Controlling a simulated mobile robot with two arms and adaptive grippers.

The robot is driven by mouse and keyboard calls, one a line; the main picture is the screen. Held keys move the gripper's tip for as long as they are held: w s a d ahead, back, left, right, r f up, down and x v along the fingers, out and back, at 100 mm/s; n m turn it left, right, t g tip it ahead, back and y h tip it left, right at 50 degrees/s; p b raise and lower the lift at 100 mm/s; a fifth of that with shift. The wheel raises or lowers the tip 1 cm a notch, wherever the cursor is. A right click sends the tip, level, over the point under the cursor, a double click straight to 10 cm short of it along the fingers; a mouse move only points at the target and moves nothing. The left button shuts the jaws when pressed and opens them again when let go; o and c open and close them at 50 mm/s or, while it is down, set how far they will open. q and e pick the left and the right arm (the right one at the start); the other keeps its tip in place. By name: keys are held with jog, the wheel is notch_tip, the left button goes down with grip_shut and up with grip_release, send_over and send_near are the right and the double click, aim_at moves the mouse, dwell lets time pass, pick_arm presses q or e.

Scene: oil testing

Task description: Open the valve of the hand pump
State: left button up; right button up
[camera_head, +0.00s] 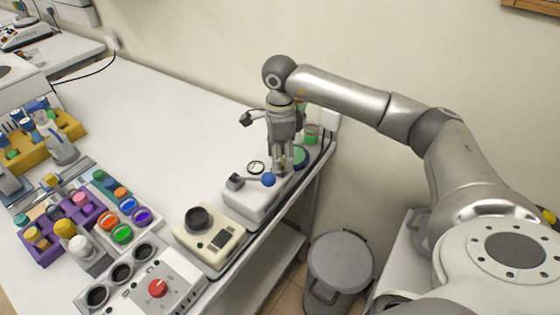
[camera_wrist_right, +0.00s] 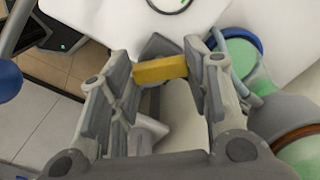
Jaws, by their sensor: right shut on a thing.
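The hand pump (camera_head: 250,201) is a white box near the right edge of the table, with a round gauge and a lever ending in a blue ball knob (camera_head: 268,180). My right gripper (camera_head: 284,163) points down at the pump's far end, beside the knob. In the right wrist view, its fingers are shut on the yellow valve handle (camera_wrist_right: 160,70), which lies across the gap between them. The fingers hide most of the valve in the head view. The blue knob also shows at the left edge of the wrist view (camera_wrist_right: 9,80). My left gripper is not in view.
A green bottle (camera_wrist_right: 240,60) stands close beside the right finger. A beige device (camera_head: 209,240) and a white unit with a red knob (camera_head: 158,288) stand nearer. A purple rack (camera_head: 75,215) with bottles is left. A grey bin (camera_head: 340,270) stands on the floor.

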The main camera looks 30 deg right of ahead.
jog(key=n+b, duration=0.2)
jog(key=n, duration=0.2)
jog(key=shift+f+n, duration=0.1)
jog(key=shift+n, duration=0.2)
jog(key=shift+n+b, duration=1.15)
jog(key=shift+n, duration=1.05)
jog(key=shift+r, duration=0.2)
jog(key=o, duration=1)
notch_tip(320, 180, up, 12)
jog(key=shift+f, duration=0.1)
